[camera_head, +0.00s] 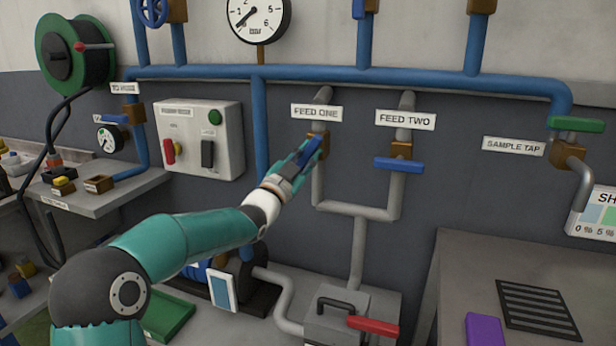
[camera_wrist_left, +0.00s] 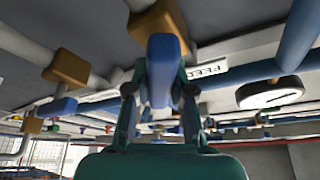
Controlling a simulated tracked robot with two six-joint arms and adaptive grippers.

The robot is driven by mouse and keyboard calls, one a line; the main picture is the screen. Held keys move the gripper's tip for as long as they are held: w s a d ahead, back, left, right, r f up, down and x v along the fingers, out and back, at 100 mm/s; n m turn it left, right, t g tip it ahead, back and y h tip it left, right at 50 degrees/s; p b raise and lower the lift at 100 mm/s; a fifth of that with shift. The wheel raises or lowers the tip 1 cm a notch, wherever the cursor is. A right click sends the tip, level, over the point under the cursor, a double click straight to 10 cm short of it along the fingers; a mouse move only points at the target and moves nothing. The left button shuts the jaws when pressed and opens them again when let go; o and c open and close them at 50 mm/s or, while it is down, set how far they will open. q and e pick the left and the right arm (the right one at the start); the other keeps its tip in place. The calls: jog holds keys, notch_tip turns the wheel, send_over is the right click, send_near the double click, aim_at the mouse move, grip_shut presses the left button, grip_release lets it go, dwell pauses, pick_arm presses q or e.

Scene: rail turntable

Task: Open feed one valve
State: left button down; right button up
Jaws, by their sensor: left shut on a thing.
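The feed one valve has a brass body (camera_head: 319,146) on a grey pipe, below the FEED ONE label (camera_head: 316,112). Its blue lever (camera_head: 312,147) is tilted, rising to the right, and partly hidden by my gripper. My left gripper (camera_head: 304,154) is shut on this lever. In the left wrist view the blue lever (camera_wrist_left: 162,70) sits between the two fingers, with the brass body (camera_wrist_left: 160,25) behind it. My right gripper is in neither view.
The feed two valve's blue lever (camera_head: 399,165) lies crosswise on the pipe to the right. A switch box (camera_head: 199,138) is on the wall to the left. A sample tap with a green lever (camera_head: 576,124) is at far right. A grey bench (camera_head: 470,270) stands at lower right.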

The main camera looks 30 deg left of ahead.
pick_arm(q)
jog(key=n+b, duration=0.1)
jog(key=f+n+y+b, duration=0.1)
jog(key=n+b, duration=0.1)
jog(key=shift+w+d+f+y, duration=0.1)
jog(key=shift+f+y, duration=0.05)
jog(key=shift+y, duration=0.15)
jog(key=shift+r+n+y+b, duration=0.2)
jog(key=shift+n+y+b, duration=0.3)
jog(key=shift+n+b, duration=0.7)
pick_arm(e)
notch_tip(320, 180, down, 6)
pick_arm(q)
jog(key=shift+n, duration=0.3)
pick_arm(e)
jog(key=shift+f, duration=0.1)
pick_arm(q)
jog(key=c, duration=1)
grip_release()
jog(key=shift+r, duration=0.2)
jog(key=shift+r, duration=0.1)
jog(key=shift+s, duration=0.2)
